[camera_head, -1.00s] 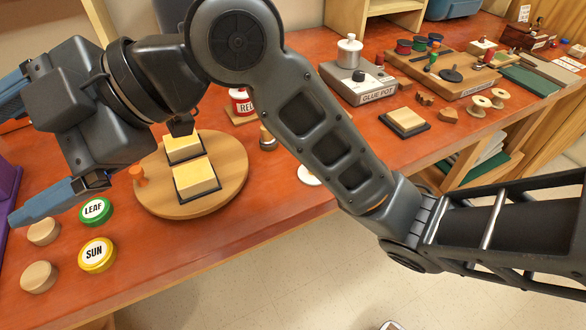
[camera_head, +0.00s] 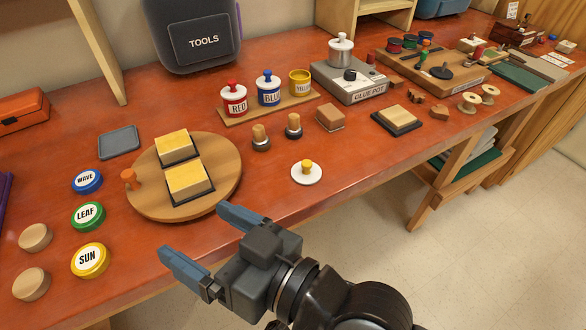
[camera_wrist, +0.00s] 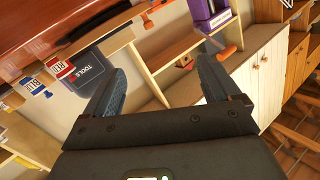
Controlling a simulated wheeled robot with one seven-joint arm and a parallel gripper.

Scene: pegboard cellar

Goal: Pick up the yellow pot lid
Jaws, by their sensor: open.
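The yellow pot lid, a white disc with a yellow knob (camera_head: 306,168), lies flat on the red-brown bench top near its front edge. The yellow pot (camera_head: 299,83) stands lidless at the right end of a wooden strip, beside the red pot (camera_head: 234,100) and the blue pot (camera_head: 268,90), which both wear knobbed lids. My gripper (camera_head: 198,234) is open and empty, over the bench's front edge, left of and nearer than the lid. In the wrist view my gripper's blue fingers (camera_wrist: 160,85) are spread with nothing between them; I cannot make out the lid there.
A round wooden board (camera_head: 152,205) with two yellow-topped blocks sits beyond my gripper. Two wooden-handled stampers (camera_head: 293,128) and a wooden block (camera_head: 330,117) stand behind the lid. The glue pot (camera_head: 350,82) is farther back. Bare bench surrounds the lid.

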